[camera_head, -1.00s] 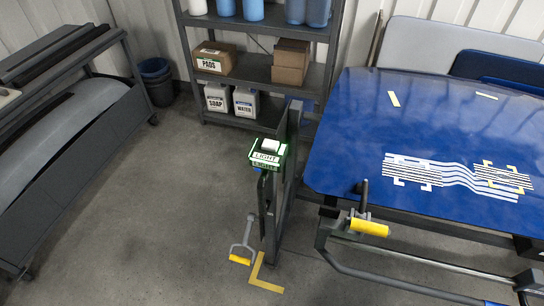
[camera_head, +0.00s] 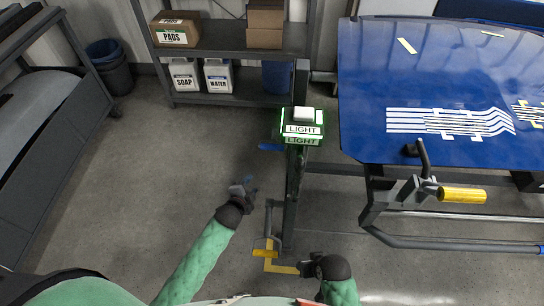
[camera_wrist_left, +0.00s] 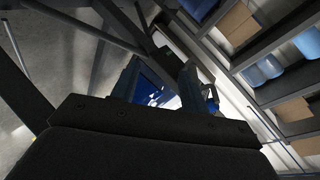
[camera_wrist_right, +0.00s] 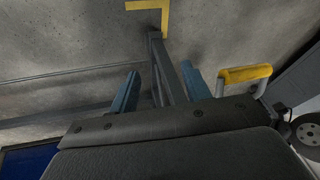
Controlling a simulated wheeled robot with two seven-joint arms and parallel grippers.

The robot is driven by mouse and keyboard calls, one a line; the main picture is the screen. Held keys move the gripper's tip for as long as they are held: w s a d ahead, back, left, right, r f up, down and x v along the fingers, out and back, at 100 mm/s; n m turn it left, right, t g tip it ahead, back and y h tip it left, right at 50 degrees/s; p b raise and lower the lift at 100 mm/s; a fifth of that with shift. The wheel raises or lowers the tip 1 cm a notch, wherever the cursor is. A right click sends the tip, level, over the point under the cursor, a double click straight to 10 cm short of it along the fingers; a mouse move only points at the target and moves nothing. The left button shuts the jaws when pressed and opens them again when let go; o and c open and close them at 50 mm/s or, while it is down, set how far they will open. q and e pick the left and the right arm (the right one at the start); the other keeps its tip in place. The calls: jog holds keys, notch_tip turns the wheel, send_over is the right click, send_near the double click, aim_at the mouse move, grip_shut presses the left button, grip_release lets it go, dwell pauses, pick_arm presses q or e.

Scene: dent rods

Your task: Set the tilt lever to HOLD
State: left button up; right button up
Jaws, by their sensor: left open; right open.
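Two yellow-gripped levers show in the head view, and no label tells which is the tilt lever. One, a lever with a yellow grip (camera_head: 462,194), sticks out to the right at the near edge of the blue panel's stand. A yellow grip also shows in the right wrist view (camera_wrist_right: 246,73), right of the fingers. My left gripper (camera_head: 248,186) is open and empty, left of the post. My right gripper (camera_head: 306,268) is open, near the low handle.
A lit green LIGHT box (camera_head: 302,128) tops the post. The blue panel (camera_head: 370,100) lies on its stand to the right, with a grey rail (camera_head: 440,246) in front. A shelf (camera_head: 225,50) stands behind. Yellow corner tape (camera_head: 282,269) marks the floor. Floor at left is clear.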

aim_at(272, 147)
pick_arm(q)
jog(key=w+d+r+m+t+h+b, duration=0.1)
jog(key=w+d+r+m+t+h, duration=0.15)
jog(key=r, duration=0.25)
jog(key=w+d+r+m+t+h+b, duration=0.1)
jog(key=w+d+r+m+b, duration=0.1)
jog(key=r+m, duration=0.3)
jog(key=shift+n, duration=0.45)
jog(key=shift+r+p+x, duration=0.2)
jog(key=shift+p+x, duration=0.15)
jog(key=shift+x, duration=1.5)
jog(key=shift+r+p+x, duration=0.15)
jog(key=shift+p+x, duration=0.15)
jog(key=shift+x, duration=1.55)
pick_arm(e)
notch_tip(272, 147, up, 10)
jog(key=s, duration=0.1)
jog(key=shift+s+f+y, duration=0.25)
jog(key=shift+s+y, duration=0.05)
pick_arm(q)
jog(key=shift+a, duration=0.1)
grip_shut()
pick_arm(e)
jog(key=shift+a+f, duration=0.1)
jog(key=shift+f, duration=0.05)
